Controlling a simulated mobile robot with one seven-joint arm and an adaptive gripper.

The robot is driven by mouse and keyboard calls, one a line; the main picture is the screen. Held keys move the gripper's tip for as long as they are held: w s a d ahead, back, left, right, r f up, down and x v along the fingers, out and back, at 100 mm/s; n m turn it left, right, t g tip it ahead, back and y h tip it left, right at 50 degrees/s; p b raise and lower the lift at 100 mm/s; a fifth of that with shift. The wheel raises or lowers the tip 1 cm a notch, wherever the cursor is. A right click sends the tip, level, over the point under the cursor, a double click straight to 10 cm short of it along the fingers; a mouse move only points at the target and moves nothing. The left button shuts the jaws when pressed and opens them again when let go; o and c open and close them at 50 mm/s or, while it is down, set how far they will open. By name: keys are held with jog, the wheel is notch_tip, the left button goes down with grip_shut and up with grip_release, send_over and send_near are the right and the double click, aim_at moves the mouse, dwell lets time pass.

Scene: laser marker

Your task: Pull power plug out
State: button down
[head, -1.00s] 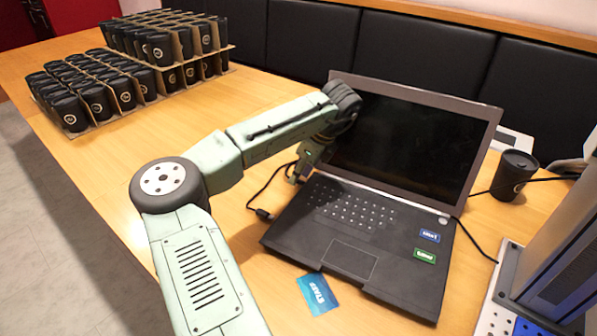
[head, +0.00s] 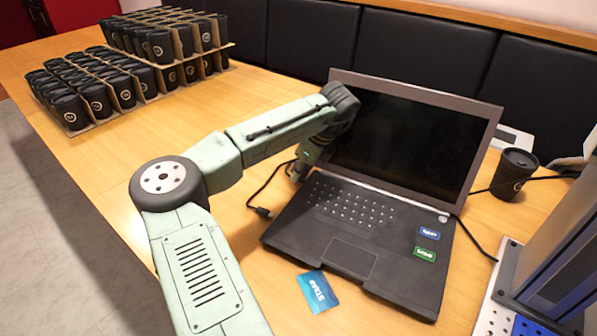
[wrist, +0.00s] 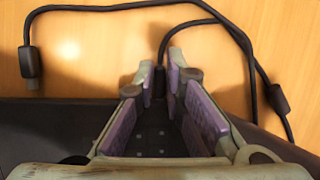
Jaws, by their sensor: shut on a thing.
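The laptop (head: 340,215) stands open on the table, its screen dark. My gripper (head: 298,174) is low at the laptop's left side, by the rear end of the keyboard, partly behind my arm. In the wrist view my gripper (wrist: 166,75) has its fingertips closed around a small black power plug (wrist: 159,84) at the laptop's edge. A black cable (wrist: 166,38) runs from the plug. The fingers hide much of the plug, and I cannot tell whether it is seated. The cable's loose connector (head: 262,212) lies on the table; it also shows in the wrist view (wrist: 32,66).
A black cylinder on a cable (wrist: 278,98) lies to the right in the wrist view. A blue card (head: 318,291) lies before the laptop. A black cup (head: 514,174) and a machine (head: 560,270) stand right. Cup trays (head: 110,120) stand back left; the table between is clear.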

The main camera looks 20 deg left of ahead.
aim_at(305, 180)
jog(key=shift+a, duration=0.1)
jog(key=shift+w+a+r+p, duration=0.15)
jog(key=shift+a+p, duration=0.6)
jog(key=shift+a, duration=0.1)
jog(key=shift+w+a, duration=0.1)
jog(key=shift+a, duration=0.3)
jog(key=c, duration=1.7)
grip_release()
jog(key=shift+o, duration=0.2)
jog(key=v, duration=1.1)
jog(key=shift+d+r, duration=0.25)
jog(key=shift+r, duration=0.05)
